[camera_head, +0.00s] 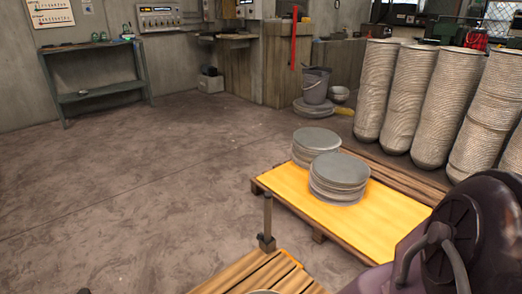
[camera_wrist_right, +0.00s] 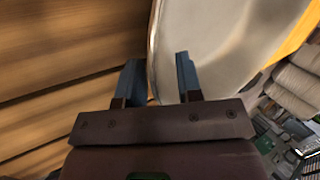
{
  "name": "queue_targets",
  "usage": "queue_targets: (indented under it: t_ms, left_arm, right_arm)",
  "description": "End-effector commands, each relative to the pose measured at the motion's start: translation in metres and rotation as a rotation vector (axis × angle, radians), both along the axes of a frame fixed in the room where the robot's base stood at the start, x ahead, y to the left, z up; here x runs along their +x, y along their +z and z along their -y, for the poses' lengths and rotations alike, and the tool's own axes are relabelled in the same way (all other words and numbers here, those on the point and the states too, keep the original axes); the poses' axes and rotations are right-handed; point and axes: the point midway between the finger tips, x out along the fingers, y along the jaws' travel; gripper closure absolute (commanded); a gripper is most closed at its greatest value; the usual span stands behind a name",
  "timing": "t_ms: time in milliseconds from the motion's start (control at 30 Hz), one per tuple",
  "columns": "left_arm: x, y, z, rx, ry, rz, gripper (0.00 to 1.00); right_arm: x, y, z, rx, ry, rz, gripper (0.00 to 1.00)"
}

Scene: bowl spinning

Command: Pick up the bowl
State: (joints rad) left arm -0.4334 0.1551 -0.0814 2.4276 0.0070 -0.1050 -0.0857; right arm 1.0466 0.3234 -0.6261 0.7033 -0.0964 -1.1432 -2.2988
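The bowl (camera_wrist_right: 225,40) is a large pale grey metal shape filling the upper middle of the right wrist view. Its curved rim runs down the left side of it, beside wooden slats. My right gripper (camera_wrist_right: 158,75) is open, with its two fingers apart and the rim lying between them. I cannot tell whether either finger touches the metal. In the head view only a thin pale rim (camera_head: 263,291) shows at the bottom edge, on the slatted wooden surface (camera_head: 262,272).
A yellow-topped pallet (camera_head: 290,192) holds two stacks of grey discs, the nearer stack (camera_head: 340,178) and the farther one (camera_head: 315,145). Tall bowl stacks (camera_head: 405,95) stand at the right. A short post (camera_head: 267,220) rises beside the slats. The floor at left is clear.

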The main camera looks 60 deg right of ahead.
Motion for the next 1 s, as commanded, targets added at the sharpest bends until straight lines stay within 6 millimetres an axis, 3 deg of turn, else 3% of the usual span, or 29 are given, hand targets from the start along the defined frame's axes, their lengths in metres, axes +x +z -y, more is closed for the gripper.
queue_targets:
  t_ms: [100, 467, 700, 1000]
  left_arm:
    - [-0.0012, -0.0022, -0.0017, -0.01, 0.009, 0.019, 0.35]
    - [0.001, 0.0021, -0.0027, -0.015, 0.013, 0.045, 0.35]
    - [0.0011, 0.002, -0.0027, -0.015, 0.013, 0.044, 0.35]
    - [0.0011, 0.002, -0.0027, -0.014, 0.013, 0.044, 0.35]
  right_arm:
    - [-0.004, -0.0142, 0.007, -0.001, 0.0, -0.007, 0.67]
    - [0.0013, -0.014, 0.0099, 0.0, 0.0, 0.001, 0.67]
    - [0.0008, -0.0141, 0.0098, 0.0, 0.0, 0.001, 1.0]
    - [0.0009, -0.014, 0.0101, -0.002, -0.001, 0.001, 1.0]
